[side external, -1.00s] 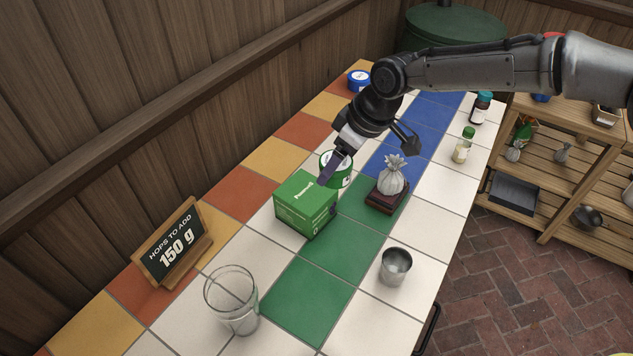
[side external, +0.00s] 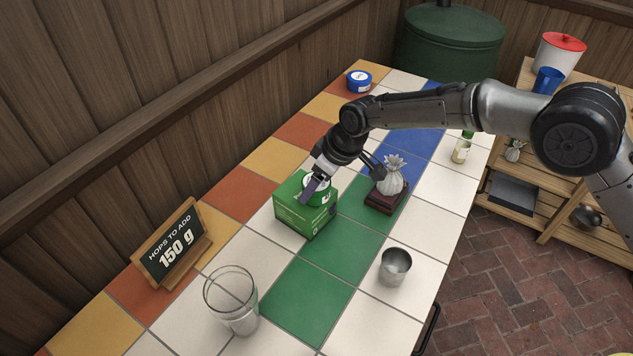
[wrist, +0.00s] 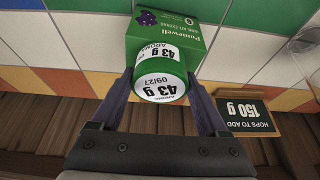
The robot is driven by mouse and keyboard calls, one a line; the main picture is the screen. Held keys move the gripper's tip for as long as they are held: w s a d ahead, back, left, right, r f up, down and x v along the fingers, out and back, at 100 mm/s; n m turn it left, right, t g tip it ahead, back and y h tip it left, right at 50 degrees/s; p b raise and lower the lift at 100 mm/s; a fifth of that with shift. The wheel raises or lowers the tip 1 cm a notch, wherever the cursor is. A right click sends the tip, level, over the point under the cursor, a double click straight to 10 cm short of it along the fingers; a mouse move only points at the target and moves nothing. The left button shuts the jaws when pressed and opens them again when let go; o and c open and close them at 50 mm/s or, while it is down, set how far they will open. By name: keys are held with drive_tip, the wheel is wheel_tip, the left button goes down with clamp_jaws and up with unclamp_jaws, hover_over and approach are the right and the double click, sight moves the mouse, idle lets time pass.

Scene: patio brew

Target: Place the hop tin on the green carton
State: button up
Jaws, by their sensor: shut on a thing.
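The hop tin is a round green tin with a white label; it shows in the wrist view (wrist: 160,72), where the label reads 43 g. My gripper (wrist: 160,88) is shut on it, one finger on each side. The green carton (side external: 299,215) stands on the tiled counter left of centre in the side view. The tin (side external: 318,186) and my gripper (side external: 317,190) are over the carton's top there. The wrist view shows the carton (wrist: 190,42) right behind the tin. I cannot tell whether the tin touches the carton's top.
A steel cup (side external: 395,267), a glass (side external: 236,302) and a sign reading 150 g (side external: 173,246) stand nearer. A blue tin (side external: 359,80) sits at the far end. The green tiles in front are clear.

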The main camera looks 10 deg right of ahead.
drive_tip(key=shift+f, duration=0.15)
drive_tip(key=o, duration=1.3)
drive_tip(key=shift+c, duration=0.2)
drive_tip(key=shift+r, duration=0.45)
drive_tip(key=v, duration=1.1)
drive_tip(key=shift+s+d+r, duration=0.15)
